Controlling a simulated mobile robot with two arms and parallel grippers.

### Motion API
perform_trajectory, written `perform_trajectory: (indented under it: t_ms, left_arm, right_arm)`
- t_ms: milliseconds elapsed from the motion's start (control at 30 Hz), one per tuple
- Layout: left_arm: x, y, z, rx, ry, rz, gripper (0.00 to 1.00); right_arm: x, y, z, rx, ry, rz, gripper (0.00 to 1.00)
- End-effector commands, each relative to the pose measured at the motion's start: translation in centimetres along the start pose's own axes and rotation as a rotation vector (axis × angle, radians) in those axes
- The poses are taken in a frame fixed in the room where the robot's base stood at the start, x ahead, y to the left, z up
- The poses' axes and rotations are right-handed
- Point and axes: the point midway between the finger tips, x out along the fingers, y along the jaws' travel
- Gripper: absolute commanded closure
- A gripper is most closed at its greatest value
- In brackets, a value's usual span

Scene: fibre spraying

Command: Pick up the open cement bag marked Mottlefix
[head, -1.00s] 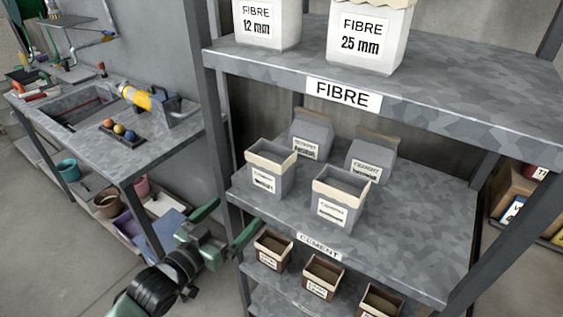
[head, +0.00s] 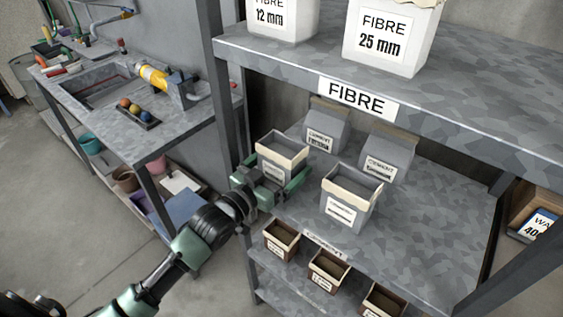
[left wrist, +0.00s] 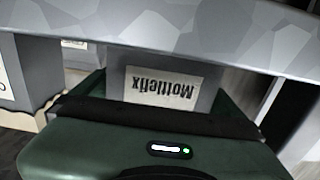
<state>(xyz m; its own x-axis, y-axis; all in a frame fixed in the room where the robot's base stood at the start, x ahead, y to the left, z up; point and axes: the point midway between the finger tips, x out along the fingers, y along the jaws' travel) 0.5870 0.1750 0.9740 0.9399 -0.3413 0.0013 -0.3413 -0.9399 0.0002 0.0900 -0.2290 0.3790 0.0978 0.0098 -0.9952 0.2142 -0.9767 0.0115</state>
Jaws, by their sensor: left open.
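The open cement bag marked Mottlefix (head: 282,146) is grey with a folded cream rim. It stands upright at the front left of the cement shelf (head: 420,230). In the left wrist view its label (left wrist: 160,85) reads Mottlefix upside down. My left gripper (head: 276,174) is open at this bag, with one green finger on each side. I cannot tell whether the fingers touch it. The gripper hides the bag's lower part in the head view. My right gripper is not in view.
Another open cement bag (head: 348,195) stands close to the right. Two closed cement bags (head: 325,128) (head: 387,155) stand behind. The fibre shelf (head: 440,110) is above, and small open boxes (head: 328,270) are below. A shelf post (head: 229,120) rises close on the left.

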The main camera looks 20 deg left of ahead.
Motion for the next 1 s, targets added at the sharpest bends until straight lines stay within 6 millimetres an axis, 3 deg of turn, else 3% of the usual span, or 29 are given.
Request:
perform_trajectory:
  t_ms: [167, 433, 733, 1000]
  left_arm:
    - [2.1, 0.0, -0.1, -0.001, 0.001, 0.0, 0.0]
    - [2.3, 0.0, 0.0, 0.0, 0.0, 0.0, 0.0]
    - [2.3, 0.0, 0.0, 0.0, 0.0, 0.0, 0.82]
    - [2.4, 0.0, -0.3, 0.001, 0.006, 0.0, 0.82]
  right_arm:
    - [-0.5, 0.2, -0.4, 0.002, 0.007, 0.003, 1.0]
    - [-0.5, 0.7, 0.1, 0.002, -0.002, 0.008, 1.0]
    - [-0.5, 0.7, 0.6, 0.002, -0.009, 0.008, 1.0]
    - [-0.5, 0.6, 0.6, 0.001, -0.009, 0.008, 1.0]
